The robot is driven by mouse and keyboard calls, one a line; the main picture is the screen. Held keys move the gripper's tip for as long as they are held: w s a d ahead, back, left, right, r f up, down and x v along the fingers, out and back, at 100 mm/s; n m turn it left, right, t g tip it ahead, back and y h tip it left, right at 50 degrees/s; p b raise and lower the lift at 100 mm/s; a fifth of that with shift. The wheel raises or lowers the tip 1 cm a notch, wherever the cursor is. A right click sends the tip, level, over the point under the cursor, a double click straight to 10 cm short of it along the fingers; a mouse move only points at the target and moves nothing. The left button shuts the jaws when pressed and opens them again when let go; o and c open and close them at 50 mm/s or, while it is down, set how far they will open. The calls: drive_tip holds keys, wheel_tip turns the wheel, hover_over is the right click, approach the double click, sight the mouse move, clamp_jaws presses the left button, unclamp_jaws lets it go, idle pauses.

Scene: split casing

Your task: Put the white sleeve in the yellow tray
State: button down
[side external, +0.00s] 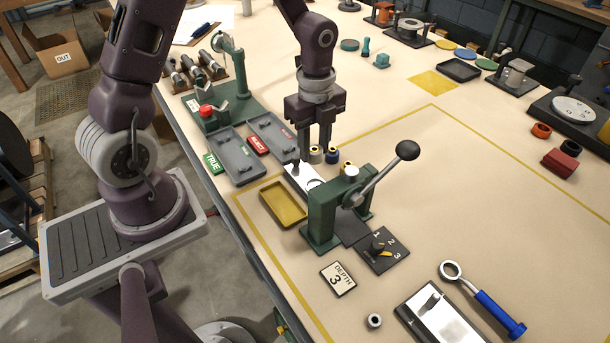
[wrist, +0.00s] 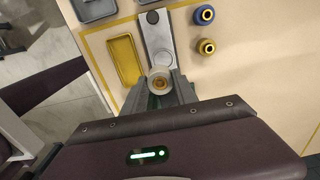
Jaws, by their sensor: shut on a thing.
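The white sleeve (wrist: 160,79) is a short pale ring with an orange-brown middle in the wrist view. It also shows in the side view (side external: 315,158), low between my fingers. My gripper (side external: 317,151) points down and is shut on it; my fingers hide part of it. The sleeve appears over or beside the bright plate of the green press; its exact height is unclear. The yellow tray (side external: 284,207) is shallow and looks empty. It lies to the left of the sleeve in the wrist view (wrist: 124,62), apart from it.
The green press (side external: 337,205) with its black-knobbed lever (side external: 407,151) stands close to the tray and my gripper. A blue spool (wrist: 204,14) and a yellow spool (wrist: 207,47) stand to the right of the plate (wrist: 157,32). Grey trays (side external: 233,157) lie beyond the yellow tray.

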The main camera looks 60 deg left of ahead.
sight(283, 204)
drive_tip(key=s+a+f+m, duration=0.1)
drive_tip(key=s+m, duration=0.7)
drive_tip(key=m, duration=1)
wheel_tip(283, 204, down, 10)
drive_tip(key=c, duration=1)
unclamp_jaws()
drive_tip(key=shift+f, duration=0.1)
